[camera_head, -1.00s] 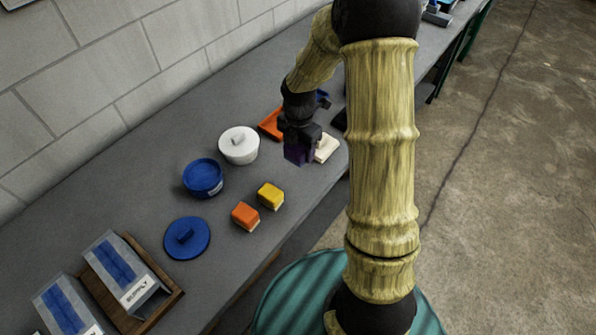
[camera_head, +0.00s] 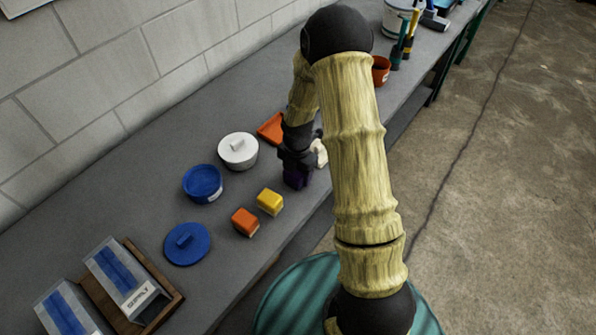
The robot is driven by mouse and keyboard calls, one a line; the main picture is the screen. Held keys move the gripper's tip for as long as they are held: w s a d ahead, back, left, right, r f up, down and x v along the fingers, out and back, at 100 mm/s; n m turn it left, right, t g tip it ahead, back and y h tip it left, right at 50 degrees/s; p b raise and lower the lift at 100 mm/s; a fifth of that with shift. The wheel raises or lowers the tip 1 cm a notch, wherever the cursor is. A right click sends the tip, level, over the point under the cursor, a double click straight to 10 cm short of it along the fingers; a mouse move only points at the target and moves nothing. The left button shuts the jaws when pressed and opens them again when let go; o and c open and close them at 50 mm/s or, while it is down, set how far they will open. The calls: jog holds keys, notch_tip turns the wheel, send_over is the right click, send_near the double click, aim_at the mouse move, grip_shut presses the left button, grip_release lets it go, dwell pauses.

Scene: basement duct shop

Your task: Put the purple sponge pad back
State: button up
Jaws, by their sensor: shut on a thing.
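The purple sponge pad (camera_head: 296,179) is in my gripper (camera_head: 297,168), over the workbench near its front edge. My gripper is shut on it; the fingers partly hide the pad. I cannot tell whether the pad touches the bench. A yellow sponge pad (camera_head: 270,201) and an orange sponge pad (camera_head: 244,221) sit on the bench to the lower left of the purple one, in a slanting line with it. A cream-coloured block (camera_head: 319,153) shows just behind my gripper, partly hidden.
An orange tray (camera_head: 272,129) lies behind my gripper. A wooden rack (camera_head: 160,265) with supply bins is at the lower left.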

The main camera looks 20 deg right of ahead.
jog(key=o, duration=0.4)
jog(key=shift+f, duration=0.1)
jog(key=o, duration=0.5)
jog(key=shift+s, duration=0.1)
jog(key=shift+r, duration=0.6)
notch_tip(320, 180, up, 11)
jog(key=shift+r+b, duration=0.1)
jog(key=shift+b, duration=0.65)
